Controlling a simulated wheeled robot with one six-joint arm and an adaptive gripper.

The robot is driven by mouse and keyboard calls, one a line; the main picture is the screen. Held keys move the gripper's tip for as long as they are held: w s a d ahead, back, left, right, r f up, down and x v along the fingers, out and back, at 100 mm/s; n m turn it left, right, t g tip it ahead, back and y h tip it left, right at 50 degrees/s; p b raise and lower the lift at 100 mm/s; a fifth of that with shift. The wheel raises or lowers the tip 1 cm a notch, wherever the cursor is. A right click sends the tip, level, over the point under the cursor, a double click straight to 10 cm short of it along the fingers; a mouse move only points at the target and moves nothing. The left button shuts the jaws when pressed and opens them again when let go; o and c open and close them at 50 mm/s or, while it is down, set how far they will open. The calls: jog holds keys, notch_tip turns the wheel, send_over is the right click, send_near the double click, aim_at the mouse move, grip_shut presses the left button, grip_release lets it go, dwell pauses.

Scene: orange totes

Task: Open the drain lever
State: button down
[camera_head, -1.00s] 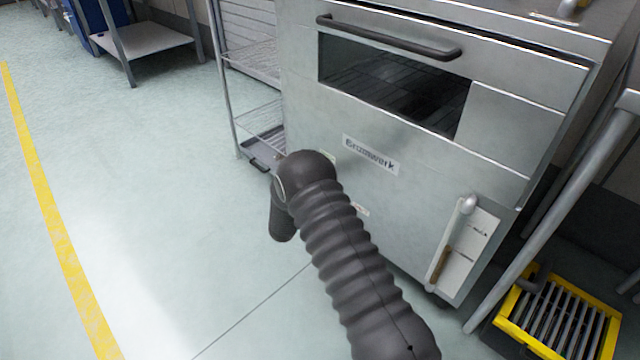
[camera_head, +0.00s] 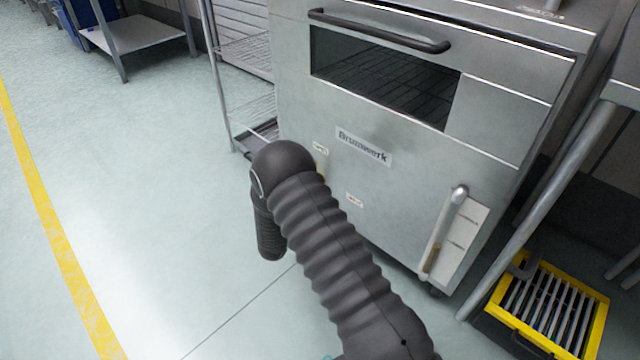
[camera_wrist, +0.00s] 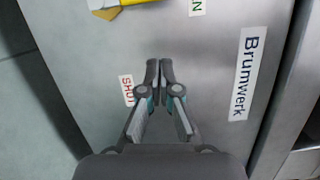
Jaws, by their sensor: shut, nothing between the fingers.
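A yellow piece, apparently a lever (camera_wrist: 125,6), enters at the top left edge of the wrist view; most of it is cut off. Beside it on the steel front are a green label ending in "EN" (camera_wrist: 196,7) and a red "SHUT" label (camera_wrist: 126,89). In the head view the small labels (camera_head: 355,200) show beside my arm, which covers the area left of them. My gripper (camera_wrist: 159,68) is shut and empty in front of the panel, right of the "SHUT" label and apart from the yellow piece.
The steel oven (camera_head: 420,170) has a dark top handle (camera_head: 380,32) and another metal bar lever (camera_head: 443,230) on a white plate at lower right. A yellow-framed floor grate (camera_head: 550,315) and table leg stand right. A wire rack (camera_head: 245,70) stands left. Floor at left is clear.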

jog(key=shift+v, duration=1.55)
jog(key=s+d+f+m+g+h, duration=0.2)
jog(key=s+d+f+m+g, duration=0.35)
jog(key=m, duration=0.45)
jog(key=s+d+r+m+g, duration=0.5)
jog(key=s+r+m+g, duration=0.3)
jog(key=s+m, duration=0.5)
jog(key=s+r+m+t+y, duration=0.1)
jog(key=s+r+m+y, duration=0.3)
jog(key=r, duration=0.6)
jog(key=s+d+r+m+t+y+p, duration=0.1)
jog(key=s+r+m+y, duration=0.3)
jog(key=s+r+m, duration=0.5)
jog(key=s+d+r+m+t+y+p, duration=0.1)
jog(key=s+r+m+y, duration=0.3)
jog(key=r+m, duration=0.6)
notch_tip(320, 180, up, 2)
jog(key=s+t, duration=0.1)
jog(key=s, duration=0.1)
jog(key=shift+s+d, duration=0.25)
jog(key=shift+s, duration=0.15)
